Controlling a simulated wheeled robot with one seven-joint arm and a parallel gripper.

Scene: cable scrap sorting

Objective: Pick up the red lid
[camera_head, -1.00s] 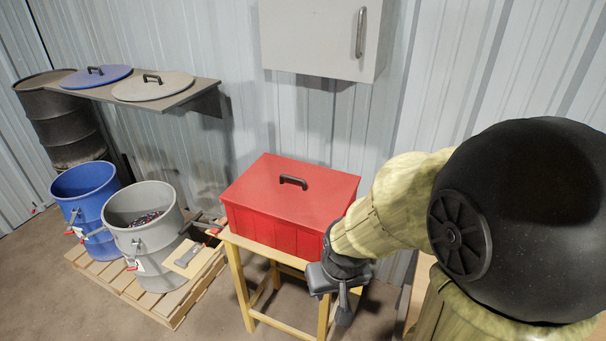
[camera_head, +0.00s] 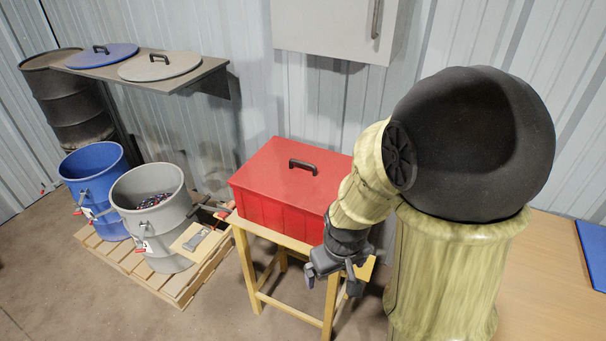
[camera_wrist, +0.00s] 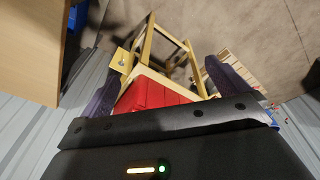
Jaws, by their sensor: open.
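The red lid (camera_head: 283,170) lies flat on top of a red box (camera_head: 265,211) on a wooden stand. It has a black handle (camera_head: 303,166) in its middle. My gripper (camera_head: 342,286) hangs in front of the box's right side, below the lid's level, apart from the handle and empty. My arm hides the lid's right corner in the head view. In the wrist view, my gripper's fingers (camera_wrist: 160,92) are spread, with part of the red box (camera_wrist: 150,96) and the stand (camera_wrist: 160,50) showing between them.
A blue drum (camera_head: 92,185) and a grey drum (camera_head: 150,215) stand on a pallet (camera_head: 180,287) at left. A shelf (camera_head: 190,80) holds a blue lid (camera_head: 101,56) and a grey lid (camera_head: 159,66). A grey cabinet (camera_head: 335,25) hangs above the box. A wooden table (camera_head: 555,285) is at right.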

